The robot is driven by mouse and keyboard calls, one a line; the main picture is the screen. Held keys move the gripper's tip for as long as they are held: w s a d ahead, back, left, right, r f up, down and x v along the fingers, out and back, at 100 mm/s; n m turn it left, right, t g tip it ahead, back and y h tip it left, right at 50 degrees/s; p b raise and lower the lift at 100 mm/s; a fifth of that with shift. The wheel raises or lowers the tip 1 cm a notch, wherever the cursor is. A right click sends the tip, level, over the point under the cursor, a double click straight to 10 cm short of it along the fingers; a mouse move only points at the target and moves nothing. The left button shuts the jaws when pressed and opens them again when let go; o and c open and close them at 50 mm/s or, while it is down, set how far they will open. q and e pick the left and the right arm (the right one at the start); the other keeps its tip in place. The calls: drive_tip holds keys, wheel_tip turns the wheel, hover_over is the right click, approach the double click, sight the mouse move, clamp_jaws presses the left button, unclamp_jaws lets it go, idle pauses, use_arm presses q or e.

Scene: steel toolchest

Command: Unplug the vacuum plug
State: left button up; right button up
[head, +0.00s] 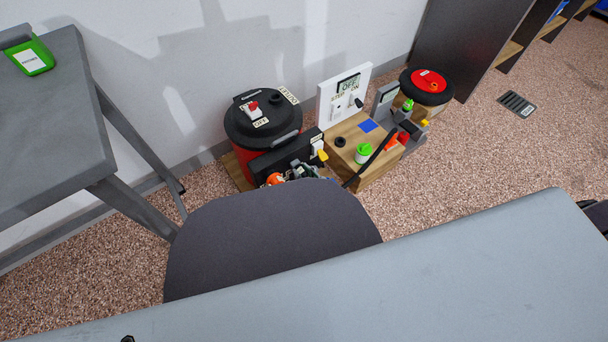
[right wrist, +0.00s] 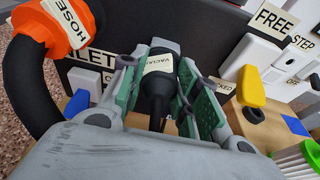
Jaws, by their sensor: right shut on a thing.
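The vacuum plug (right wrist: 157,92) is black with a pale label reading "VACUUM". It sits between the green-padded fingers of my right gripper (right wrist: 158,80), which is shut on it in front of a dark panel (right wrist: 118,30). Whether its prongs are in a socket is hidden. In the head view my right gripper (head: 301,172) shows small, low in front of the black-topped red vacuum (head: 240,150), partly hidden by a dark rounded panel. The plug cannot be made out there.
An orange hose end (right wrist: 62,25) is left of the gripper; a yellow lever (right wrist: 251,88) and white switches (right wrist: 247,55) are right. A wooden box (head: 375,175) stands beside the vacuum. A grey tabletop (head: 400,265) and dark rounded panel (head: 265,240) fill the foreground.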

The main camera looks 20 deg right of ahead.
drive_tip(key=shift+w+a, duration=0.1)
drive_tip(key=shift+w, duration=0.2)
drive_tip(key=o, duration=1.2)
drive_tip(key=shift+s, duration=0.1)
drive_tip(key=v, duration=1.2)
idle(1.1)
